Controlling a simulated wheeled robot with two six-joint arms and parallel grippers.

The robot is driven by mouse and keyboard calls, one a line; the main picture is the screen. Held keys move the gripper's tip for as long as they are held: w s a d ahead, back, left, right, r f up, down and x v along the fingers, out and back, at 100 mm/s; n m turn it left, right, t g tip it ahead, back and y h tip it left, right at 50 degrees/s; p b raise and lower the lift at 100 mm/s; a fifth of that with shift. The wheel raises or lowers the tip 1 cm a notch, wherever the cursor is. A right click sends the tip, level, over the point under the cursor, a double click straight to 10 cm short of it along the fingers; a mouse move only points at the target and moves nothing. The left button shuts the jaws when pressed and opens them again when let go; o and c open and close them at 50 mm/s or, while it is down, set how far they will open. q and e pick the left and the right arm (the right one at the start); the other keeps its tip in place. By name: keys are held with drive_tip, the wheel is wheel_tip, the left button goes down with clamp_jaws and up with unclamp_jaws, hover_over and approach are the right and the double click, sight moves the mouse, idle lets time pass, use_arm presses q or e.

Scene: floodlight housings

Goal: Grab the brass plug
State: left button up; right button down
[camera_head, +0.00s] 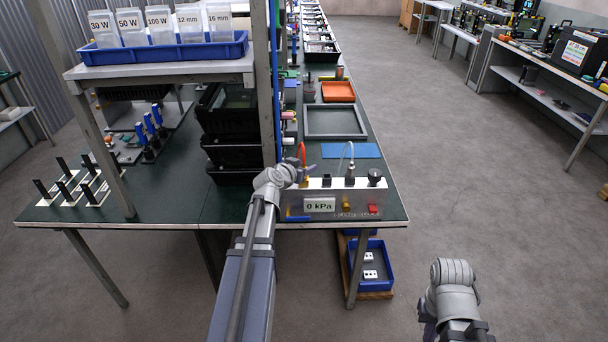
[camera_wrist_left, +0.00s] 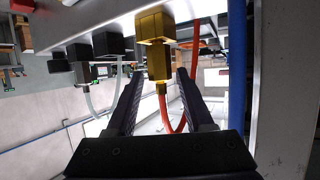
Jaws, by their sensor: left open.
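The brass plug (camera_wrist_left: 159,62) is in the left wrist view, seated in a brass block on the grey test box, with a red hose (camera_wrist_left: 172,120) running from it. My left gripper (camera_wrist_left: 160,86) is open, its two dark fingers on either side of the plug with visible gaps. In the head view my left gripper (camera_head: 305,172) is at the left end of the test box (camera_head: 335,199), by the red hose; it largely hides the plug there. Part of my right arm shows at lower right, but its fingers cannot be seen.
The test box has a "0 kPa" display (camera_head: 320,205), a black knob (camera_head: 375,177), a red button (camera_head: 373,209) and a clear hose (camera_head: 345,155). A blue bin (camera_head: 371,266) sits below the bench.

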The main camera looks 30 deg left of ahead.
sight(305, 166)
use_arm(q)
drive_tip(key=x, duration=0.3)
drive_tip(key=shift+a+b, duration=0.1)
drive_tip(key=shift+b, duration=0.3)
drive_tip(key=shift+r, duration=0.1)
clamp_jaws()
